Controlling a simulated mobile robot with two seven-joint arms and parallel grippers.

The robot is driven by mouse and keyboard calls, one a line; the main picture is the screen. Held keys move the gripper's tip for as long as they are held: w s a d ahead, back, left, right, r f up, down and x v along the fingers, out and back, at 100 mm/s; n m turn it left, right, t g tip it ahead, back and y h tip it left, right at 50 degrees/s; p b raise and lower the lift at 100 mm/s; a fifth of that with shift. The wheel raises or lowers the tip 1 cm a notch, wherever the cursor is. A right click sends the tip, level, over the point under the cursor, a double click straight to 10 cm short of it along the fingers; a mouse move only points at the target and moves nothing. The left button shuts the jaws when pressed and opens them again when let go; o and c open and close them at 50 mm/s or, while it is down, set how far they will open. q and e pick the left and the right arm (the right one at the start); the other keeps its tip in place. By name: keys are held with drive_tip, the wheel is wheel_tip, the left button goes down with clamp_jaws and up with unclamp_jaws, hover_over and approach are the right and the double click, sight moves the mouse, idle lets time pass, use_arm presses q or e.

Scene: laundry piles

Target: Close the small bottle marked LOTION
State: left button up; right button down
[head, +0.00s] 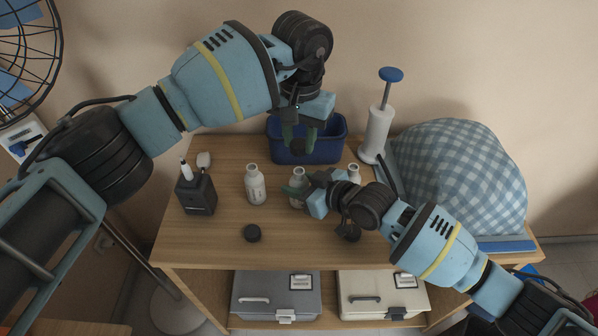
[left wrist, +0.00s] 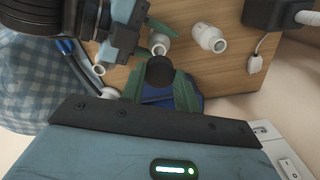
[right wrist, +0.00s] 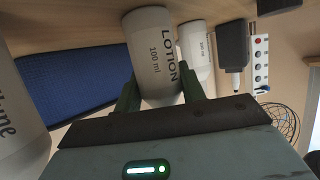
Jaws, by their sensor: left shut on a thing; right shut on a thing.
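The small white bottle marked LOTION (right wrist: 152,48) stands between my right gripper's fingers in the right wrist view. My right gripper (head: 304,190) is shut on it; in the head view the bottle (head: 298,174) is partly hidden by the gripper. Its open mouth shows in the left wrist view (left wrist: 159,48). My left gripper (head: 300,138) is shut on a black cap (left wrist: 160,72), which it holds above the bottle, near its mouth. The cap (head: 297,147) also shows in the head view.
White bottles stand left (head: 256,185) and right (head: 353,173) of it, uncapped. Black caps lie at the front (head: 252,232) and by my right wrist (head: 348,231). A blue bin (head: 335,150) is behind, a black holder (head: 196,193) left, a checked bundle (head: 460,175) right.

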use_arm(q)
hover_over(299, 171)
drive_tip(key=shift+f, duration=2.2)
drive_tip(key=shift+f, duration=0.9)
drive_tip(key=shift+f, duration=0.55)
drive_tip(key=m, duration=0.3)
drive_tip(key=o, duration=0.9)
